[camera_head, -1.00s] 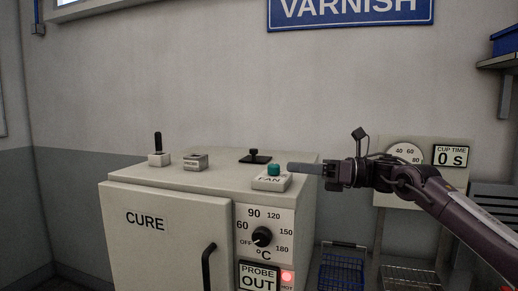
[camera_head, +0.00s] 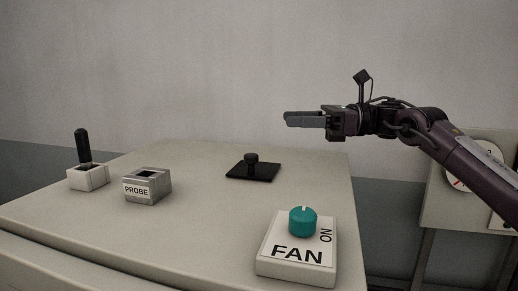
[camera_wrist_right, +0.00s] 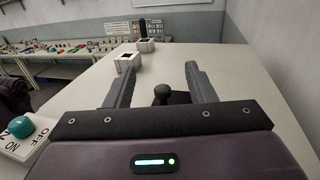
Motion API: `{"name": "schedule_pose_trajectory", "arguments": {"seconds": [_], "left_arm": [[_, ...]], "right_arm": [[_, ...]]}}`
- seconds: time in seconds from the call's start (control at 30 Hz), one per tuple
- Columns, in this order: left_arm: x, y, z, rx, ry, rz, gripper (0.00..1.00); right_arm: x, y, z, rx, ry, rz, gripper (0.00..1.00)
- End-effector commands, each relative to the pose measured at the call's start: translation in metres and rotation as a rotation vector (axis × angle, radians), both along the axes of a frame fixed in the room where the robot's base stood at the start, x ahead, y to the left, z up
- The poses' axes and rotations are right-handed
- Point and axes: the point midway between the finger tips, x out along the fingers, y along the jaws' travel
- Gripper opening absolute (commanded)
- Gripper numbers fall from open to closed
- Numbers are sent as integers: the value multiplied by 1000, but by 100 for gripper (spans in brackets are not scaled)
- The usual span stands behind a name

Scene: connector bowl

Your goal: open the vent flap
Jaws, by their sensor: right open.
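The vent flap (camera_head: 264,172) is a flat black plate with a short black knob (camera_head: 251,158) on the oven's top. It lies flat on the top surface. In the right wrist view the knob (camera_wrist_right: 162,93) shows between my two fingers, with the plate partly hidden behind the gripper body. My right gripper (camera_head: 287,119) is above the top, up and to the right of the flap in the head view, pointing left. Its fingers (camera_wrist_right: 157,82) are spread and empty in the wrist view. My left gripper is not in view.
The oven top (camera_head: 200,225) also bears a teal FAN knob (camera_head: 302,222) on a white block at the front right, a grey PROBE socket (camera_head: 148,186) and a black lever (camera_head: 84,148) at the left. A wall stands behind. The middle of the top is clear.

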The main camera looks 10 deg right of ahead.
Motion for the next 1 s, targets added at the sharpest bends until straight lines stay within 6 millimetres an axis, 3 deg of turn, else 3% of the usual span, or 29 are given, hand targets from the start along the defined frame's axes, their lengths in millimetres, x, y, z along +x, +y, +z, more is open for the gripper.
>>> {"name": "schedule_pose_trajectory", "arguments": {"seconds": [0.03, 0.13, 0.43, 0.7, 1.0], "left_arm": [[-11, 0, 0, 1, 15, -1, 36], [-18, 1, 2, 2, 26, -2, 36], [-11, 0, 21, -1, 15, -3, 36], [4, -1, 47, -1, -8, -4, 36], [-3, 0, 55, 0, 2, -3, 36]], "right_arm": [[0, 0, -4, -1, 2, 0, 50], [1, -1, -16, 0, 6, -1, 50], [0, -1, -77, 0, 8, -1, 50], [6, 52, -75, 0, 3, 3, 50], [9, 74, -78, 1, 1, 0, 50]]}}
